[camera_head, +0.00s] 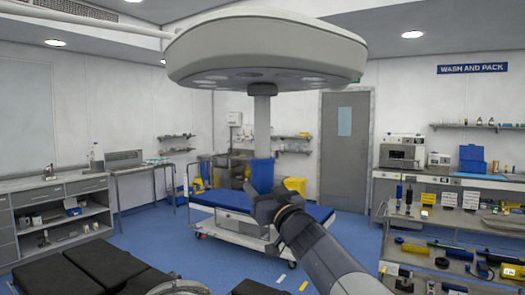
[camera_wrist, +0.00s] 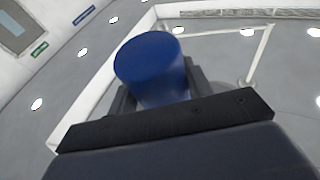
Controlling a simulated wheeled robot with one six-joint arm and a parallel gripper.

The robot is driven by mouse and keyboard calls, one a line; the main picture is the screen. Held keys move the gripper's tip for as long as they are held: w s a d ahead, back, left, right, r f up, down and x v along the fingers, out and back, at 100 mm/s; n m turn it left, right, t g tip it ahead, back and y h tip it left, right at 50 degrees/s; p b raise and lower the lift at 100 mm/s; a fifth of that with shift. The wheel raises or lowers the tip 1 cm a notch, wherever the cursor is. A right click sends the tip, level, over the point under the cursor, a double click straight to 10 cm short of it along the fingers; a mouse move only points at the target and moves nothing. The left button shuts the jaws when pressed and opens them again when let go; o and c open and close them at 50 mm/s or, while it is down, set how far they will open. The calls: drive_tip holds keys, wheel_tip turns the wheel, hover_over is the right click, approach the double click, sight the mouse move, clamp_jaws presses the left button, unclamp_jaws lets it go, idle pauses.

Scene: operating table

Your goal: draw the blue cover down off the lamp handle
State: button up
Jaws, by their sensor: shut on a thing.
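The surgical lamp (camera_head: 265,45) hangs from the ceiling in the head view, with its pale handle post (camera_head: 262,122) pointing straight down. The blue cover (camera_head: 262,174) is an upright cylinder in line with the post, right below its visible part. I cannot tell whether any of the handle is inside it. My gripper (camera_head: 262,193) comes from below right and is shut on the cover's lower part. In the wrist view the blue cover (camera_wrist: 150,60) stands between the dark jaws of my gripper (camera_wrist: 160,92), one round end showing. I cannot make out the lamp there.
A bed with a blue mattress (camera_head: 310,213) stands behind my gripper. Black padded table sections (camera_head: 105,262) lie at the lower left. A trolley with instruments (camera_head: 455,240) stands at the right. The air around the lamp post looks clear.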

drive_tip(key=shift+f+b, duration=2.05)
drive_tip(key=shift+f, duration=0.65)
